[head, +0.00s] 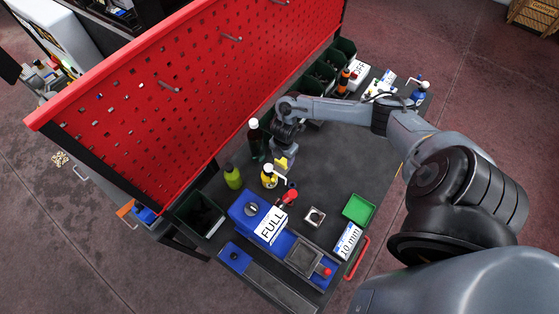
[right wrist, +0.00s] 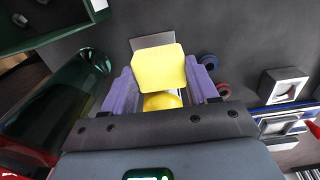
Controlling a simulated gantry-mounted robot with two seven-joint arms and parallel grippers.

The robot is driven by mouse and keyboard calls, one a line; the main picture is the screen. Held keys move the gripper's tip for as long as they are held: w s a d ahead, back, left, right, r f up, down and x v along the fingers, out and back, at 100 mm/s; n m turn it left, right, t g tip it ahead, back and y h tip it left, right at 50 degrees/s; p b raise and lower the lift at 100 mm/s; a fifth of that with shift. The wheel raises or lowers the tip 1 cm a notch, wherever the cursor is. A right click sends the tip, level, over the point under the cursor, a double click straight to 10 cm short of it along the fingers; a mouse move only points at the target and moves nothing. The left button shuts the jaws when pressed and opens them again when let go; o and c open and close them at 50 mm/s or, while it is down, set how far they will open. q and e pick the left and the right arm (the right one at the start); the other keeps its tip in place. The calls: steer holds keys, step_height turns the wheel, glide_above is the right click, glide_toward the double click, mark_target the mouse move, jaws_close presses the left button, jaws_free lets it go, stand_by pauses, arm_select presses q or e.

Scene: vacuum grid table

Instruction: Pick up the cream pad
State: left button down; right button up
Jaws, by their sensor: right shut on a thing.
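The cream pad (right wrist: 158,68) looks yellow and block-like in the right wrist view. It sits between the two purple fingers of my right gripper (right wrist: 162,82), which is shut on it. A rounded yellow part (right wrist: 161,101) shows just below it, nearer the palm; I cannot tell whether it belongs to the pad. In the head view the pad (head: 281,163) is a small yellow patch under my right gripper (head: 283,157), above the dark table. I cannot tell its exact height. My left gripper is not in view.
A dark bottle (head: 255,138), a green bottle (head: 233,178) and a yellow bottle (head: 269,177) stand close by. The red pegboard (head: 190,85) rises behind. Some mid-table surface is clear.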

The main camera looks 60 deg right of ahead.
steer(key=s+d+r, duration=0.2)
steer(key=s+r, duration=0.4)
steer(key=s, duration=0.4)
steer(key=shift+d, duration=0.25)
steer(key=o, duration=0.5)
steer(key=c, duration=0.4)
